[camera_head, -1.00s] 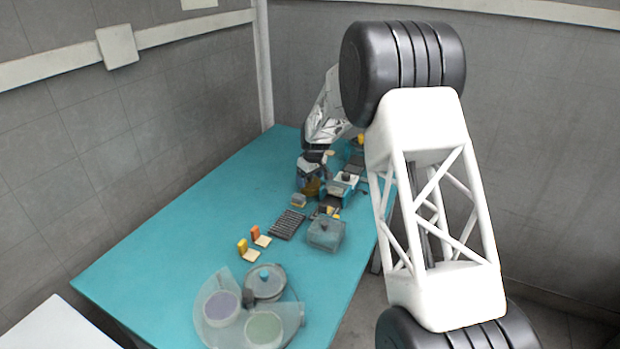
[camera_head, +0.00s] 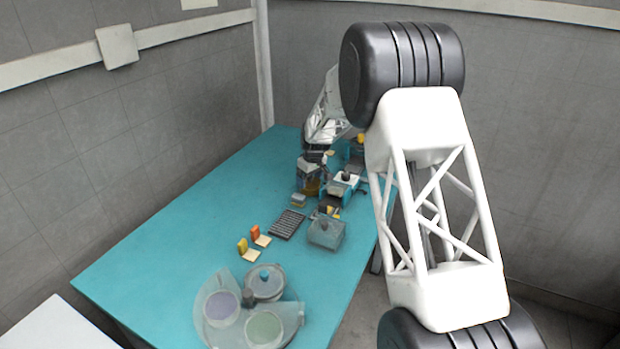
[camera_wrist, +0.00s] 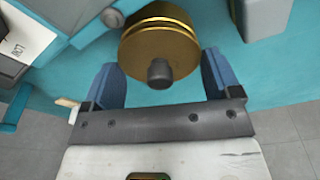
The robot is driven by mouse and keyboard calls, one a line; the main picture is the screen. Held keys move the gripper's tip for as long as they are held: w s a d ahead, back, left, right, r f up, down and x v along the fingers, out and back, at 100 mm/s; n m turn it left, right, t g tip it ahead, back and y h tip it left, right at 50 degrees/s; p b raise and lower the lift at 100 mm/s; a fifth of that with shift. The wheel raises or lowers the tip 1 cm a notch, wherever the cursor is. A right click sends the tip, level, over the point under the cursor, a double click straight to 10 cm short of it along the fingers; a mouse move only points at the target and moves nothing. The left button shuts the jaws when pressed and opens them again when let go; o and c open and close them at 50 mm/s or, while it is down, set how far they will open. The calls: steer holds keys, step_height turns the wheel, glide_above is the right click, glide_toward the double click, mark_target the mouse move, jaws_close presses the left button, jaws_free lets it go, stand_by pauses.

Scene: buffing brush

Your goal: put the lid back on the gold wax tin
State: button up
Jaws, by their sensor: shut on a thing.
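A round gold tin shape (camera_wrist: 160,40) with a groove around its side and a dark knob (camera_wrist: 159,72) on the near face shows in the wrist view. The groove looks like the line between lid and tin, but I cannot tell whether the lid is seated or just held against the tin. In the head view the gold tin (camera_head: 312,187) is small and partly hidden below my gripper.
The teal table (camera_head: 180,220) has free room on its left. A teal-and-white device (camera_head: 342,186) stands right of the gripper. A dark slatted rack (camera_head: 287,224), a clear-grey box (camera_head: 326,232) and small yellow and orange blocks (camera_head: 243,246) lie nearer. Round pots on a translucent tray (camera_head: 218,338) stand in front.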

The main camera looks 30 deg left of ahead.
stand_by(0.9)
steer(key=o, duration=0.7)
steer(key=shift+o, duration=0.2)
steer(key=shift+r, duration=0.15)
steer(key=shift+r, duration=3.3)
jaws_close()
